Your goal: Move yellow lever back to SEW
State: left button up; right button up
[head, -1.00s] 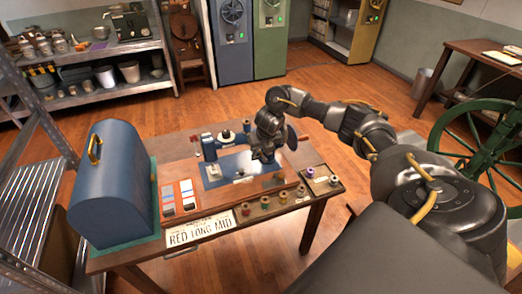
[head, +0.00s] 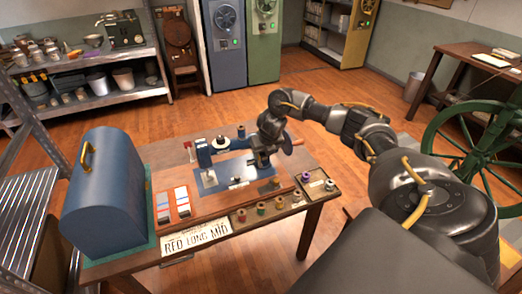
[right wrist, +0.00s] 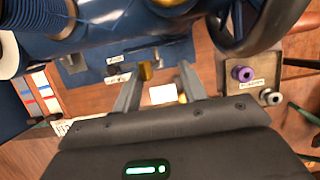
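The blue sewing machine (head: 204,153) stands on the wooden table, with its blue plate (head: 236,172) beside it. My right gripper (head: 262,163) is over the right end of the machine. In the right wrist view its two fingers (right wrist: 160,88) are spread apart, pointing toward the machine. A white label (right wrist: 163,94) lies between the fingers. The lever's setting and the SEW mark cannot be read. My left gripper is not in view.
A blue domed case (head: 108,195) stands at the table's left. The machine's dark handwheel (right wrist: 262,25) is close to the gripper.

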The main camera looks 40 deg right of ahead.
jog(key=shift+s+d+f, duration=0.1)
jog(key=shift+s+d, duration=0.05)
jog(key=shift+d, duration=0.1)
jog(key=shift+s+d, duration=0.15)
jog(key=shift+d, duration=0.2)
jog(key=shift+f, duration=0.1)
jog(key=shift+s+d+f+b, duration=0.2)
jog(key=shift+s+d+b, duration=0.15)
jog(key=shift+d+b, duration=0.15)
jog(key=shift+f, duration=0.1)
jog(key=shift+w+a+r, duration=0.2)
jog(key=shift+w+a, duration=0.25)
jog(key=shift+w, duration=0.1)
